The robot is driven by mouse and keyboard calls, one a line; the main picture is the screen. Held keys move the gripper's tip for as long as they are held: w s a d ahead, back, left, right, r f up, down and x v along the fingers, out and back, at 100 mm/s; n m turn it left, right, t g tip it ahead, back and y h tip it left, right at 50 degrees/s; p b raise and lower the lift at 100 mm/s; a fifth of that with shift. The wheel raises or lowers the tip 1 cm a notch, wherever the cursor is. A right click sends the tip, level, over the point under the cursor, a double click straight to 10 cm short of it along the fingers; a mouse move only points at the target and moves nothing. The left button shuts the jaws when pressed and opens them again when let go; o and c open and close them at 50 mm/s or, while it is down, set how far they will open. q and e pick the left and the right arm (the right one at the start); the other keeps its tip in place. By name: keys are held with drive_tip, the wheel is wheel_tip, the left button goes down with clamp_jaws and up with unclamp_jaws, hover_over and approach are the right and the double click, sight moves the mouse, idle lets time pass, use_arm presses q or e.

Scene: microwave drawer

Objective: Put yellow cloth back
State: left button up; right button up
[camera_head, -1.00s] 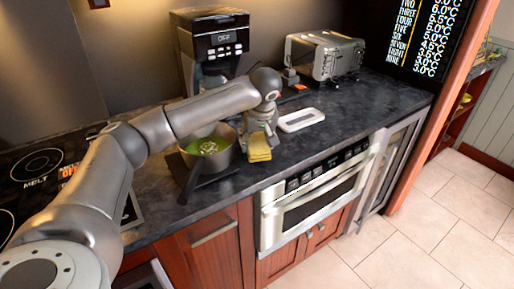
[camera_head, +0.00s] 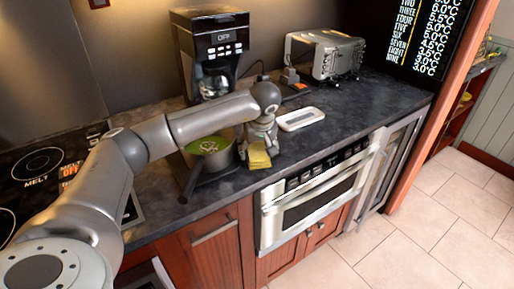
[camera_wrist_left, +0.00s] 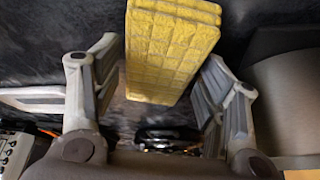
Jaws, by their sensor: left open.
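The yellow cloth (camera_head: 258,157) is a small folded pad near the front edge of the dark counter, just right of the pot. My left gripper (camera_head: 262,142) points down directly over it. In the left wrist view, the cloth (camera_wrist_left: 172,45) lies between the two spread fingers of my left gripper (camera_wrist_left: 160,62), which is open. Whether a finger touches the cloth cannot be told. The cloth's underside contact with the counter is hidden. My right gripper is in neither view.
A pot (camera_head: 208,152) with green contents stands close left of my gripper. A white tray (camera_head: 300,119) lies to the right, a coffee maker (camera_head: 212,45) and a toaster oven (camera_head: 325,55) behind. A built-in microwave drawer (camera_head: 315,192) is below.

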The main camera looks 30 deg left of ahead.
use_arm(q)
drive_tip(key=shift+d+r, duration=0.1)
drive_tip(key=shift+r, duration=0.3)
drive_tip(key=b+v, duration=0.1)
drive_tip(key=v, duration=1)
drive_tip(key=shift+s+r, duration=0.1)
